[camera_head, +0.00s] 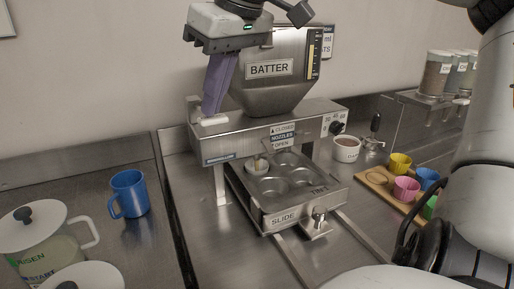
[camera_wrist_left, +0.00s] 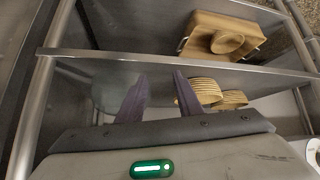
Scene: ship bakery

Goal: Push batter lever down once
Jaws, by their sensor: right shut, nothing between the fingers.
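The steel batter machine has a hopper (camera_head: 268,70) labelled BATTER above a housing with a CLOSED / NOZZLES / OPEN label (camera_head: 283,135). A short pale bar (camera_head: 214,121), possibly the lever's handle, is at the housing's left end. My right gripper (camera_head: 210,112) points down with its purple fingers shut and empty, their tips right at this bar. I cannot tell whether they touch it. A muffin tin (camera_head: 285,212) sits on the slide under the housing. My left gripper (camera_wrist_left: 158,88) shows only in the left wrist view, its fingers apart and empty.
A blue mug (camera_head: 129,194) and white lidded pots (camera_head: 38,232) stand on the left counter. A white cup (camera_head: 346,149) and a wooden board (camera_head: 374,178) with coloured cups are at right. The left wrist view shows stacked bowls (camera_wrist_left: 203,91) and a wooden tray (camera_wrist_left: 200,48).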

